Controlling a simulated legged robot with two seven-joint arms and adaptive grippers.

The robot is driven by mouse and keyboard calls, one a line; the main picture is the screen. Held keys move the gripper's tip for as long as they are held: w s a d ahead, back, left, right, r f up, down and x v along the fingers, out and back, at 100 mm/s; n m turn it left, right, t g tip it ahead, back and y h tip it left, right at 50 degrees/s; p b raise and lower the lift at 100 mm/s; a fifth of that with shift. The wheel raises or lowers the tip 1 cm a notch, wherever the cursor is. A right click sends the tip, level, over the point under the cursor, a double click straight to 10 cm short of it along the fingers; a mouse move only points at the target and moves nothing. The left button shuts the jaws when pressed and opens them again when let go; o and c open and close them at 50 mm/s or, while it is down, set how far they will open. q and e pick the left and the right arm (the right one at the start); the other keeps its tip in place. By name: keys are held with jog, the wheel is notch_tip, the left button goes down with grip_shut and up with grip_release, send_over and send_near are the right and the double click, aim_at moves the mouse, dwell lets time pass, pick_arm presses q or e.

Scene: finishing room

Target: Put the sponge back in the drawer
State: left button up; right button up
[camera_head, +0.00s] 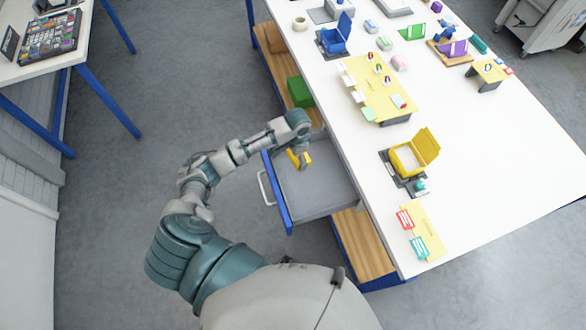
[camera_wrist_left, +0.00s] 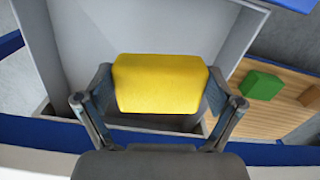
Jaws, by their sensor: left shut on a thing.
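The sponge is a yellow block, seen close up in the left wrist view (camera_wrist_left: 160,84) and small in the head view (camera_head: 304,160). My left gripper (camera_wrist_left: 160,98) is shut on it, with one finger at each end. An open drawer (camera_head: 318,198) with a grey inside and a blue front stands out from the white table. The sponge is over the far part of the drawer in the head view. Grey drawer walls show around it in the wrist view. I cannot tell whether it touches the floor of the drawer. My right gripper is not in view.
The white table (camera_head: 480,150) carries a yellow open box (camera_head: 407,158), a yellow board (camera_head: 380,90) and several small items. A green block (camera_head: 300,92) lies on the wooden shelf below, beside the drawer. The floor left of the drawer is clear.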

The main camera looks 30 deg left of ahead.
aim_at(289, 150)
pick_arm(q)
jog(key=a, duration=0.1)
jog(key=a+f+m, duration=0.1)
jog(key=a, duration=0.1)
jog(key=shift+w+a+f+m+b, duration=0.15)
jog(key=shift+w+f+m+b, duration=0.15)
jog(key=shift+w+f+m, duration=0.1)
jog(key=f, duration=0.3)
jog(key=a+f, duration=0.1)
jog(key=f, duration=0.1)
jog(key=shift+a+f+b, duration=0.2)
jog(key=shift+f+b, duration=0.15)
jog(key=shift+f, duration=0.05)
jog(key=shift+d+f, duration=0.15)
jog(key=shift+f, duration=0.1)
jog(key=shift+d+f, duration=0.15)
jog(key=shift+f, duration=0.15)
jog(key=shift+d+f+b, duration=0.2)
jog(key=shift+f+b, duration=0.1)
jog(key=shift+f, duration=1.15)
jog(key=shift+a, duration=0.2)
jog(key=o, duration=0.9)
jog(key=shift+a, duration=0.1)
jog(key=shift+f, duration=0.1)
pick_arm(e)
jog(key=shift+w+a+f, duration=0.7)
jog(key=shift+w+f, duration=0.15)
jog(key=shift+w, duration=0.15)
